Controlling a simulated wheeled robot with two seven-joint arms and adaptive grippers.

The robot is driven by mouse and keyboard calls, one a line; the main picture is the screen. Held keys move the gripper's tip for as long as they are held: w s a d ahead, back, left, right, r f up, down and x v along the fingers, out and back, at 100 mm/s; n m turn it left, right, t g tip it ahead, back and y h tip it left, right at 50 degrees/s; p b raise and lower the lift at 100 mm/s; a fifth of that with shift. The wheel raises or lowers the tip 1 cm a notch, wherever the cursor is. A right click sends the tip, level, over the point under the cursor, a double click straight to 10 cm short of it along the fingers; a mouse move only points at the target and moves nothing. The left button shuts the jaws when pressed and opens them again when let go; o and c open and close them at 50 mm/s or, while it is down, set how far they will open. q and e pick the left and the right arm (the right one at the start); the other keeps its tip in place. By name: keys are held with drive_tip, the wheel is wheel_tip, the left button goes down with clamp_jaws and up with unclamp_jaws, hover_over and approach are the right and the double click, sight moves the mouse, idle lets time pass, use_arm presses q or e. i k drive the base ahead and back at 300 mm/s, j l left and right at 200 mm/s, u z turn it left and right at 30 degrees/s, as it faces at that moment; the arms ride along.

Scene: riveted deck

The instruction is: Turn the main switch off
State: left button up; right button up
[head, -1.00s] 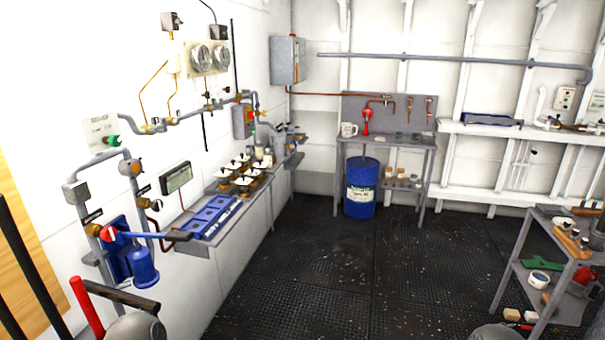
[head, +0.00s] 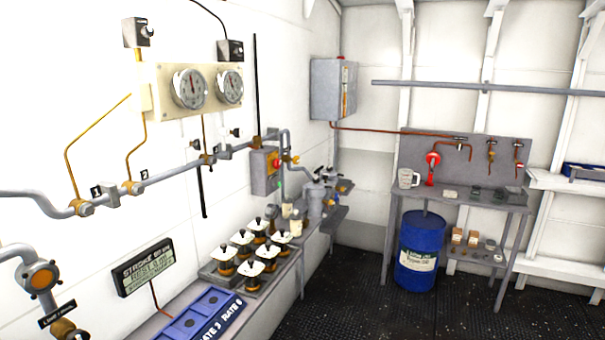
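A grey wall box (head: 262,176) with a red and yellow control on its face looks like a switch. It is on the left wall, just above the far end of the shelf with the white-topped pots. Its label and the exact position of its control are too small to read. A larger grey cabinet (head: 328,90) hangs in the far corner, with a small red part on top and a coloured strip on its side. I cannot tell for certain which one is the main switch. Neither of my grippers is in view.
A shelf along the left wall holds a blue tray (head: 205,318) and several white-topped pots (head: 240,238). Pipes and two round gauges (head: 188,88) are on the wall above. A blue drum (head: 420,250) stands under the back bench (head: 465,197). Dark floor (head: 345,300) between is clear.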

sight(277, 164)
drive_tip(key=i+l+u, duration=0.1)
drive_tip(key=i+l, duration=0.3)
drive_tip(key=i+l+u, duration=0.1)
drive_tip(key=i+l, duration=0.35)
drive_tip(key=i+l+u, duration=0.1)
drive_tip(key=i+l, duration=0.25)
drive_tip(key=i+l+u, duration=0.1)
drive_tip(key=i+l, duration=0.3)
drive_tip(key=l, duration=0.2)
drive_tip(key=i+l+u, duration=0.1)
drive_tip(key=i+l, duration=0.25)
drive_tip(key=l, duration=0.2)
